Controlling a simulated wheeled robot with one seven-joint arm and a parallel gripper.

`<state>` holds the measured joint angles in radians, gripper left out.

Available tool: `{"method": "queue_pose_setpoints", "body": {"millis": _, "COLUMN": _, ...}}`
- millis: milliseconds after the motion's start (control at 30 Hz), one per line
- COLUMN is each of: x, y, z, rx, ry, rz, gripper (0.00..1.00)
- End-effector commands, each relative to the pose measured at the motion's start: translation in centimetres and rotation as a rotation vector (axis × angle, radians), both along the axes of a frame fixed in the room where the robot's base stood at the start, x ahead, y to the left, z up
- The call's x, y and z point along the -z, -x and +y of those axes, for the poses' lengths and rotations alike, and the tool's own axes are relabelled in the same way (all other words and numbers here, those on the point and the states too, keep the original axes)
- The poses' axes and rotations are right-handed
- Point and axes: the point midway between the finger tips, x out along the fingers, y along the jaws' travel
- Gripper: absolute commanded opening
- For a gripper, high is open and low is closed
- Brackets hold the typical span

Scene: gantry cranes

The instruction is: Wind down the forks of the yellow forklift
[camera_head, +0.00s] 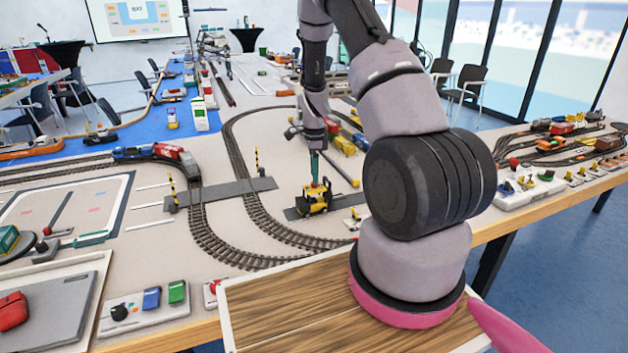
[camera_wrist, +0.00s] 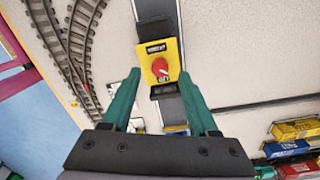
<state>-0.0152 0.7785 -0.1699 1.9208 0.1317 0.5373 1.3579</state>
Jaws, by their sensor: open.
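The yellow forklift (camera_head: 313,201) stands on a dark strip inside the curve of the train track. In the wrist view, its yellow top plate (camera_wrist: 158,52) has a red knob (camera_wrist: 160,67) with dark lettering. My gripper (camera_head: 315,182) points down over the forklift in the head view. In the wrist view, my gripper (camera_wrist: 160,72) has its two teal fingers apart, one on each side of the knob, with nothing held. I cannot tell how far above the knob the fingertips are. The forks are not clear in either view, so I cannot tell their height.
Railway track (camera_head: 238,215) curves around the forklift, with a red and blue train (camera_head: 160,153) at left. Several small coloured vehicles (camera_wrist: 290,148) stand to the right in the wrist view. A control board with blue and green buttons (camera_head: 151,297) lies at the front.

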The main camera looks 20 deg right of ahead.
Motion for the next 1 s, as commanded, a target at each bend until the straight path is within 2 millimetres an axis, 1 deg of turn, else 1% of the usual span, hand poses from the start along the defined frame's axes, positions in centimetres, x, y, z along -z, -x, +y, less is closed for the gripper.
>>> {"method": "queue_pose_setpoints", "body": {"millis": 33, "x": 0.9, "y": 0.0, "z": 0.0, "rx": -0.001, "ry": -0.001, "rz": 0.002, "gripper": 0.60}}
{"method": "queue_pose_setpoints", "body": {"millis": 200, "x": 2.5, "y": 0.0, "z": 0.0, "rx": 0.000, "ry": 0.000, "rz": 0.000, "gripper": 0.60}}
{"method": "queue_pose_setpoints", "body": {"millis": 333, "x": 2.8, "y": 0.0, "z": 0.0, "rx": -0.001, "ry": -0.001, "rz": -0.001, "gripper": 0.60}}
{"method": "queue_pose_setpoints", "body": {"millis": 533, "x": 2.8, "y": 0.0, "z": 0.0, "rx": -0.001, "ry": -0.001, "rz": -0.001, "gripper": 0.60}}
{"method": "queue_pose_setpoints", "body": {"millis": 567, "x": 2.8, "y": 0.0, "z": 0.0, "rx": -0.001, "ry": -0.001, "rz": -0.001, "gripper": 0.56}}
{"method": "queue_pose_setpoints", "body": {"millis": 600, "x": 2.8, "y": 0.0, "z": 0.0, "rx": -0.001, "ry": -0.001, "rz": -0.001, "gripper": 0.41}}
{"method": "queue_pose_setpoints", "body": {"millis": 667, "x": 2.8, "y": 0.0, "z": 0.0, "rx": -0.001, "ry": -0.001, "rz": -0.001, "gripper": 0.18}}
{"method": "queue_pose_setpoints", "body": {"millis": 700, "x": 2.8, "y": 0.0, "z": 0.0, "rx": -0.001, "ry": -0.001, "rz": -0.001, "gripper": 0.03}}
{"method": "queue_pose_setpoints", "body": {"millis": 733, "x": 2.8, "y": 0.0, "z": 0.0, "rx": -0.001, "ry": -0.001, "rz": -0.001, "gripper": 0.00}}
{"method": "queue_pose_setpoints", "body": {"millis": 1000, "x": 2.8, "y": 0.0, "z": 0.0, "rx": -0.016, "ry": -0.001, "rz": -0.001, "gripper": 0.00}}
